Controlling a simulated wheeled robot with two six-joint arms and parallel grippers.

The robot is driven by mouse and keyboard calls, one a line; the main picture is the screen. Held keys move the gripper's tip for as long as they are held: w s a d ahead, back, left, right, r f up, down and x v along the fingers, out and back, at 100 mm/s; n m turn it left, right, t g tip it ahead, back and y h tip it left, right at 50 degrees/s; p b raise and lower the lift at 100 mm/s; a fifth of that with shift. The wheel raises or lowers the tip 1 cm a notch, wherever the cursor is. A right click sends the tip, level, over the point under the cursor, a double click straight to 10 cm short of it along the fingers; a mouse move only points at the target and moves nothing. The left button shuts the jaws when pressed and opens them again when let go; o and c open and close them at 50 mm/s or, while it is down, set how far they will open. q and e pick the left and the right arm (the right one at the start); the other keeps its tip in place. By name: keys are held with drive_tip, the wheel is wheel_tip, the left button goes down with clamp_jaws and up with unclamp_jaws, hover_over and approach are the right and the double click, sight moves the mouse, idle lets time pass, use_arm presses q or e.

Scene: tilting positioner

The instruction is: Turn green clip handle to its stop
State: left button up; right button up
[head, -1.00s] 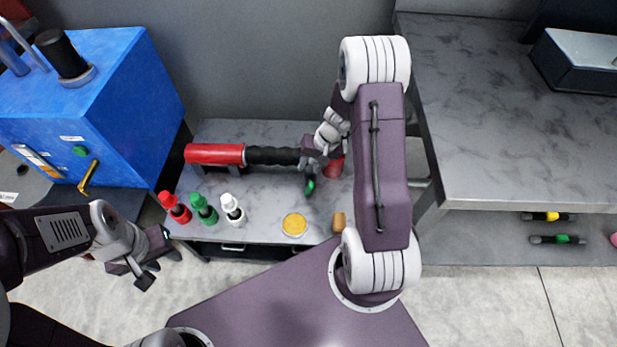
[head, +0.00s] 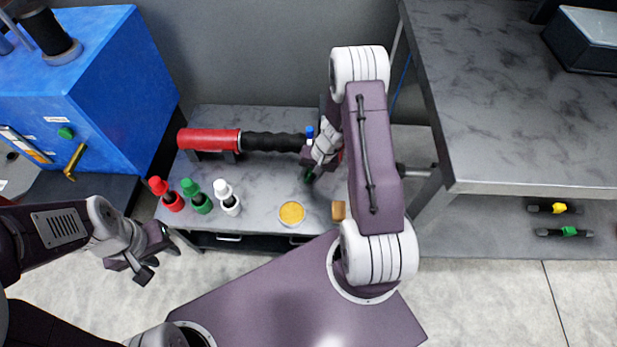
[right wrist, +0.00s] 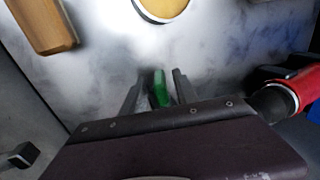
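The green clip handle (head: 307,175) is a small dark green piece near the right end of the black ribbed grip, largely covered by my right gripper (head: 311,172) in the head view. In the right wrist view the green handle (right wrist: 160,88) stands between the two fingers of my right gripper (right wrist: 158,88). The fingers look spread, with narrow gaps to the handle; contact is not clear. My left gripper (head: 157,263) is open and empty, in front of the bench's left end, away from the handle.
A red cylinder (head: 208,140) with a black grip (head: 273,142) lies along the bench (head: 255,190). Red (head: 166,194), green (head: 196,196) and white (head: 227,197) bottles, a yellow-topped dish (head: 291,213) and a wooden block (head: 338,210) stand in front. A blue cabinet (head: 110,70) is at left.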

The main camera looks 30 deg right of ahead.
clamp_jaws()
drive_tip(key=y+b, duration=0.1)
drive_tip(key=b, duration=0.3)
drive_tip(key=f+t+y+b, duration=0.1)
drive_tip(key=b, duration=0.4)
drive_tip(key=shift+d+f, duration=0.15)
drive_tip(key=shift+f, duration=0.1)
drive_tip(key=t+y+b, duration=0.1)
drive_tip(key=y+b, duration=0.1)
drive_tip(key=b, duration=0.1)
drive_tip(key=t+y+b, duration=0.1)
drive_tip(key=b, duration=0.2)
drive_tip(key=t+y+b, duration=0.1)
drive_tip(key=y+b, duration=0.1)
drive_tip(key=b, duration=0.2)
drive_tip(key=shift+s+r+t+y, duration=0.1)
drive_tip(key=shift+r+t+y, duration=0.2)
drive_tip(key=shift+t, duration=0.1)
drive_tip(key=t+y+b, duration=0.1)
drive_tip(key=y+b, duration=0.1)
drive_tip(key=shift+t+y, duration=0.3)
drive_tip(key=shift+r+t+y+b, duration=0.1)
drive_tip(key=shift+t+y+b, duration=0.5)
drive_tip(key=shift+y+b, duration=0.3)
drive_tip(key=shift+r, duration=0.1)
drive_tip(key=shift+y, duration=0.3)
